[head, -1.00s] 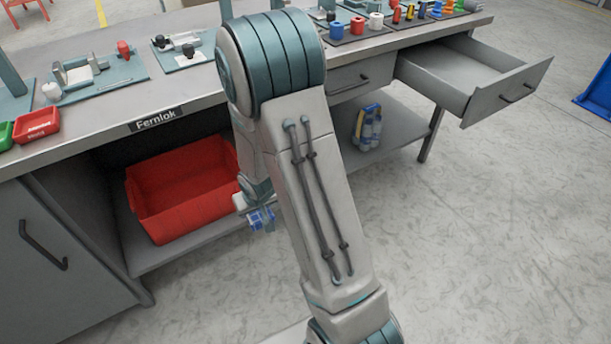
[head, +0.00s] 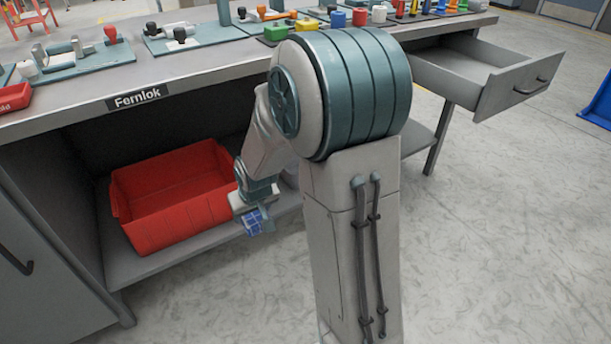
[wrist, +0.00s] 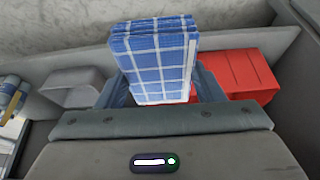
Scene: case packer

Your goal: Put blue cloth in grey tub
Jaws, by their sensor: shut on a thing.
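The blue checked cloth (head: 256,223) is held in my gripper (head: 250,207), in front of the shelf under the bench, right of the red tub. In the wrist view the folded blue cloth (wrist: 155,58) sits between the fingers of my gripper (wrist: 155,90), which is shut on it. A light grey tub-like shape (wrist: 72,88) stands left of the cloth in the wrist view, apart from it. I cannot make it out in the head view, where my arm covers part of the shelf.
A red tub (head: 172,232) stands on the lower shelf (head: 150,268); it also shows at the right of the wrist view (wrist: 240,76). Bottles (wrist: 12,95) show at the wrist view's left edge. An open drawer (head: 500,85) juts out right. The benchtop above holds fixtures and coloured parts.

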